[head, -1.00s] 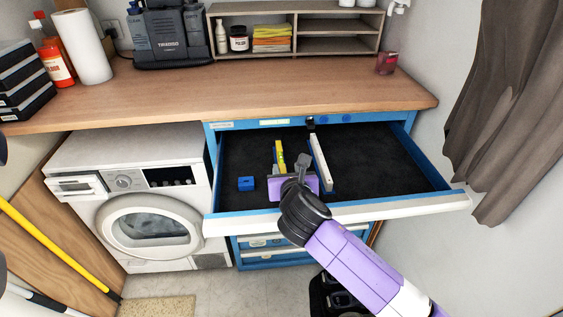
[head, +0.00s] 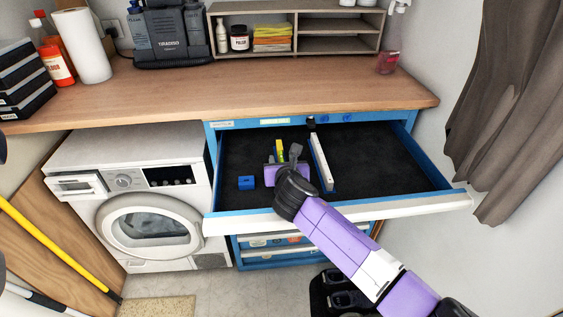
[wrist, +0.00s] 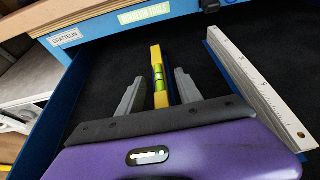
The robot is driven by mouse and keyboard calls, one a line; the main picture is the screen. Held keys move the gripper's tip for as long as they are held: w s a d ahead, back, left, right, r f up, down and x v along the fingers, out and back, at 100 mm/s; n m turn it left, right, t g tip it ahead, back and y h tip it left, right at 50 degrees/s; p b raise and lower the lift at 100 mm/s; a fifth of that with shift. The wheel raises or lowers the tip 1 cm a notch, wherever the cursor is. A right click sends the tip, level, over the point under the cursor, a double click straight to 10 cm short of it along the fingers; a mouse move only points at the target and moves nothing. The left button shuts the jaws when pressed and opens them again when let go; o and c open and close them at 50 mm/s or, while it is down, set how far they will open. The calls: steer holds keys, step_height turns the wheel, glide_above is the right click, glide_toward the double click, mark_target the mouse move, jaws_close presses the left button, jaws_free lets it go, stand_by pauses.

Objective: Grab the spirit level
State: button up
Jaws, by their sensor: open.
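The spirit level is a small yellow bar with a green vial; in the wrist view the spirit level (wrist: 157,75) lies on the black drawer lining, pointing away from me. In the head view the spirit level (head: 280,148) shows only its far part, the rest hidden behind my gripper. My gripper (wrist: 158,90) is open, with one grey finger on each side of the level's near part and a gap visible on both sides. The gripper also shows in the head view (head: 286,160), over the open drawer. Whether the fingers reach down to the lining I cannot tell.
The open blue drawer (head: 400,165) has a white front edge. A white ruler-like divider (head: 321,162) stands right of the level, and a small blue block (head: 246,183) lies to the left. The drawer's right half is clear. The wooden worktop (head: 300,88) overhangs the back.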

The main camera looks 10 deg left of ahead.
jaws_close()
steer(key=shift+r, duration=0.15)
